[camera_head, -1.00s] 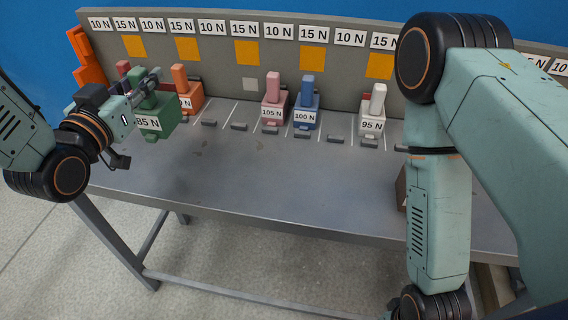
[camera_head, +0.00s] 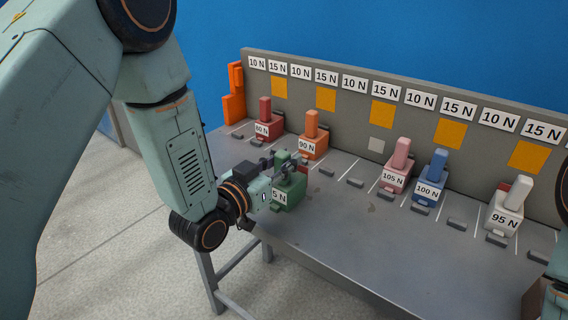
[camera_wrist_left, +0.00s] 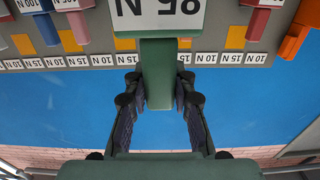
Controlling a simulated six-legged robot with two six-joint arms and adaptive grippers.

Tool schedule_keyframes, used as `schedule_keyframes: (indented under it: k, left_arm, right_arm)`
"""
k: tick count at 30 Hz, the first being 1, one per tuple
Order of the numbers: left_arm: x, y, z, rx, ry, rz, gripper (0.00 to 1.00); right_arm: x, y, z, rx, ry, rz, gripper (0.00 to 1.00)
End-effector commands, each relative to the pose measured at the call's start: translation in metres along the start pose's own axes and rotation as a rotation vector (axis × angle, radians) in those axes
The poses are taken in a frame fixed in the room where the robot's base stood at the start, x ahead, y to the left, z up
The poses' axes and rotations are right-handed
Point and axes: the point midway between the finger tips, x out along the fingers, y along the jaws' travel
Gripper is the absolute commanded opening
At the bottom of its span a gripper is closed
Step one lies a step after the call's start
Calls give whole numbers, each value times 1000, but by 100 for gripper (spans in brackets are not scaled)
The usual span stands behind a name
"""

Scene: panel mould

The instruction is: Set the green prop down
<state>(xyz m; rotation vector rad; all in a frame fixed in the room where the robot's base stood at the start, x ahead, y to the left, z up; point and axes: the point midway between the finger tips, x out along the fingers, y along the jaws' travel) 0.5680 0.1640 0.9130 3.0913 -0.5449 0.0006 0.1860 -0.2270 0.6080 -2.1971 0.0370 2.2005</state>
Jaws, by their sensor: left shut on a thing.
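The green prop (camera_head: 292,192) is a block with an upright handle and a white label, partly covered, ending in "5 N". My left gripper (camera_head: 284,168) is shut on its handle. In the left wrist view the green handle (camera_wrist_left: 157,75) sits between the two fingers (camera_wrist_left: 158,95), with the label upside down above it. The prop is over the front left part of the grey table (camera_head: 345,235), in front of the orange prop (camera_head: 312,140). I cannot tell whether its base touches the table. My right gripper is out of view.
A red prop (camera_head: 265,125) stands at the back left. Pink (camera_head: 396,172), blue (camera_head: 430,185) and white (camera_head: 505,215) props stand to the right. Small grey blocks (camera_head: 355,182) and white lines mark the slots along the upright back panel (camera_head: 350,105). The front middle of the table is clear.

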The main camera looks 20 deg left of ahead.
Motion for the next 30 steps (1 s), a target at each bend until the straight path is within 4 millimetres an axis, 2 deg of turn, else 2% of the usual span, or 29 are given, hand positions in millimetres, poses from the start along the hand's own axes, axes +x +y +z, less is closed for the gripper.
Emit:
schedule_keyframes:
  k: [4, 5, 12, 23, 26, 30]
  left_arm:
    - [0, 0, -2, 1, 2, 0, 0]
    - [0, 0, 0, 0, -1, 0, 26]
    - [0, 0, -1, 0, -1, 0, 46]
    - [-3, 0, -1, 0, 0, -1, 47]
    - [-13, -2, -1, -2, -3, -4, 47]
    - [-38, -2, -1, -6, -3, -6, 47]
  right_arm:
    - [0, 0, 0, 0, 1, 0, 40]
    - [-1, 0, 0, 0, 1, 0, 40]
    - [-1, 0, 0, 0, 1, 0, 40]
    - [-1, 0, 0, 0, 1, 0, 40]
    - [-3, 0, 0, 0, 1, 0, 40]
    - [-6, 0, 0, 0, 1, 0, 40]
